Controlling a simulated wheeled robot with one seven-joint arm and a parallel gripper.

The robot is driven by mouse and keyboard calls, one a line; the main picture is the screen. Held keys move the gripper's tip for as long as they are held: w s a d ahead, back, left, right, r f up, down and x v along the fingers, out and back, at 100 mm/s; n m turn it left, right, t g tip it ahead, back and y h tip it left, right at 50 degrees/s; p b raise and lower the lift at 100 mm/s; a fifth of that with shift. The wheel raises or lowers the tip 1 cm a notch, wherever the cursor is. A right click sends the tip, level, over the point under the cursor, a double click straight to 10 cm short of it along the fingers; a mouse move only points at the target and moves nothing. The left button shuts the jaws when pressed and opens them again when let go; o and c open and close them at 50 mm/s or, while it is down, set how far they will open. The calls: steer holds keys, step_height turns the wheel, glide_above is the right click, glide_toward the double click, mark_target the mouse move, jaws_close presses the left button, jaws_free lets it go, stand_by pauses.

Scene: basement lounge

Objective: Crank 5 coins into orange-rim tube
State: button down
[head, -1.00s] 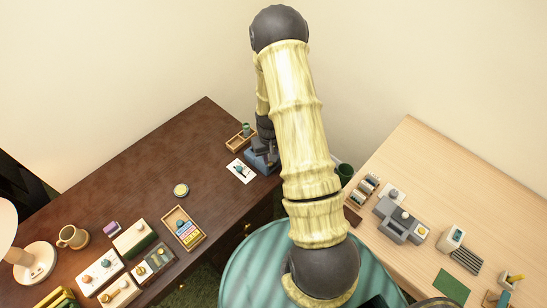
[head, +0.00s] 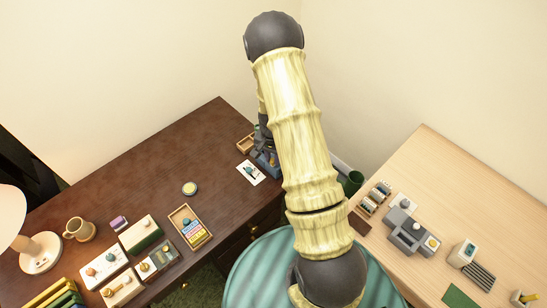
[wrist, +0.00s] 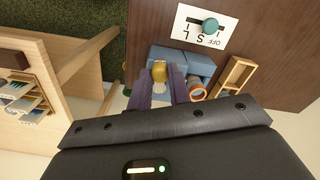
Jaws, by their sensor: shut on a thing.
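A blue coin machine (wrist: 198,62) stands at the edge of the dark desk. It also shows in the head view (head: 268,165), partly behind my arm. A brass-coloured crank knob (wrist: 159,69) sits on its left side in the wrist view. My gripper (wrist: 160,80) has its purple fingers on either side of this knob and is shut on it. The orange-rim tube (wrist: 197,91) stands beside the machine, to the right of the fingers; its contents cannot be made out. A white card marked OFF, S and L (wrist: 205,32) carries a teal knob (wrist: 210,25).
A small divided wooden tray (wrist: 236,76) lies right of the machine. A pale wooden desk (head: 435,200) with a grey device (head: 409,232) stands at the right.

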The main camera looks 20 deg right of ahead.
mark_target(272, 159)
steer(key=shift+w+r, duration=0.1)
steer(key=c, duration=1.3)
jaws_free()
step_height(272, 159, up, 17)
steer(key=b, duration=0.1)
steer(key=shift+r+b, duration=0.15)
steer(key=shift+b, duration=0.2)
steer(key=shift+c, duration=0.2)
